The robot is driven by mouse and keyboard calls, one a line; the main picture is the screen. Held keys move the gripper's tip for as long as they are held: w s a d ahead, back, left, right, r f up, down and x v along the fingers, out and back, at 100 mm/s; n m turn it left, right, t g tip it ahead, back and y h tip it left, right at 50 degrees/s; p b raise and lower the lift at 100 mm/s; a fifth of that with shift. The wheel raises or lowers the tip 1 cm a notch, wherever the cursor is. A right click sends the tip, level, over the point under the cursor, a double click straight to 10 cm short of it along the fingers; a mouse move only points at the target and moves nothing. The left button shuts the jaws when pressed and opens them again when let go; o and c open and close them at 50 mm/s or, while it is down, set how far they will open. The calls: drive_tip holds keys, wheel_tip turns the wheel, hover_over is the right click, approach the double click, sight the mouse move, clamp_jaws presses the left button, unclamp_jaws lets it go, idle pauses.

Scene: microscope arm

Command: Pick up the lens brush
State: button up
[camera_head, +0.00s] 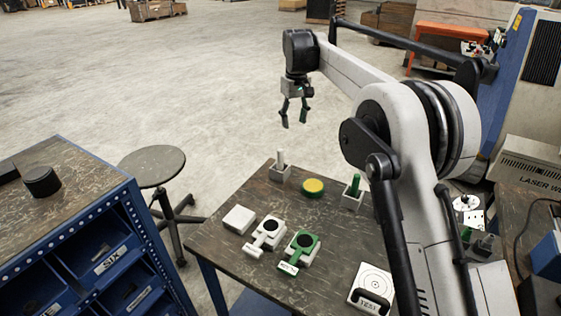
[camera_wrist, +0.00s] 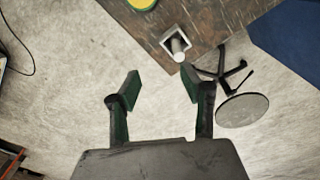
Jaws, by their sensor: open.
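I cannot tell for certain which thing is the lens brush. A white upright stick (camera_head: 281,158) stands in a grey square holder (camera_head: 280,174) at the table's far corner. It also shows in the wrist view as a white stick (camera_wrist: 178,45) in its holder. A green upright stick (camera_head: 355,184) stands in a similar holder (camera_head: 352,201) to the right. My gripper (camera_head: 294,119) is open and empty, pointing down, high and beyond the table's far edge. In the wrist view my open gripper (camera_wrist: 162,83) has nothing between its fingers.
The table (camera_head: 225,258) also bears a yellow disc (camera_head: 313,186), a white block (camera_head: 239,219), a white-handled piece (camera_head: 267,233), a green-handled piece (camera_head: 301,246) and a labelled white box (camera_head: 371,285). A stool (camera_head: 152,166) stands left. A blue cabinet (camera_head: 110,250) is nearer.

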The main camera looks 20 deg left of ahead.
hover_over(280, 159)
drive_tip(key=w, duration=0.1)
wheel_tip(280, 159, down, 3)
drive_tip(key=shift+w+a+f+n+g+p, duration=0.1)
drive_tip(key=shift+w+f+n+g+p, duration=0.1)
drive_tip(key=shift+n+g+p, duration=0.15)
wheel_tip(280, 159, down, 14)
drive_tip(key=shift+s+a+r+p, duration=0.1)
drive_tip(key=shift+s+p, duration=0.05)
drive_tip(key=shift+p, duration=0.5)
clamp_jaws()
